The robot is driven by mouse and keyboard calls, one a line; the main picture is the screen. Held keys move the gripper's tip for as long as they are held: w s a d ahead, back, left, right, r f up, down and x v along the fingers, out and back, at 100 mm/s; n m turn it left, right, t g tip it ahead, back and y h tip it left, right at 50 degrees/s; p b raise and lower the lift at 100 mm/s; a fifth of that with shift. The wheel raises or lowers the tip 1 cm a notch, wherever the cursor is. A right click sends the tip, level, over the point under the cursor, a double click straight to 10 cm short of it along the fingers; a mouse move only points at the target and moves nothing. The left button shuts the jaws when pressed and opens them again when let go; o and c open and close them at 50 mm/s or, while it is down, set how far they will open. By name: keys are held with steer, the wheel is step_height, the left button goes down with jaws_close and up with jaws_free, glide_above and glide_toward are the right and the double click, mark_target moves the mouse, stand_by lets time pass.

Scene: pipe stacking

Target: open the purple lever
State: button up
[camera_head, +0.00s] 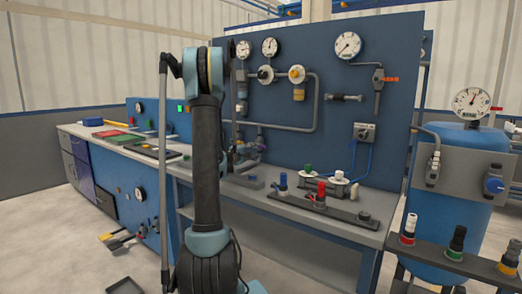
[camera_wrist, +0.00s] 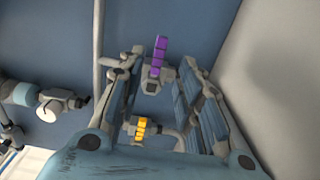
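The purple lever (camera_wrist: 160,55) shows in the wrist view, sticking up from a small grey valve body (camera_wrist: 153,84) against the blue panel. My gripper (camera_wrist: 160,72) is open, with one finger on each side of the lever and valve. I cannot tell whether either finger touches the lever. In the head view my arm (camera_head: 207,160) stands in front of the panel and hides part of it. The purple lever cannot be made out clearly there.
A yellow fitting (camera_wrist: 142,128) on a grey pipe lies between the finger bases in the wrist view. A pale wall (camera_wrist: 275,85) stands at the right. The blue panel (camera_head: 400,60) carries gauges and pipes above a workbench (camera_head: 372,238). A blue tank (camera_head: 445,212) stands at the right.

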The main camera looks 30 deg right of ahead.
mark_target(262, 146)
steer(key=x, duration=0.8)
steer(key=shift+d, duration=0.2)
jaws_close()
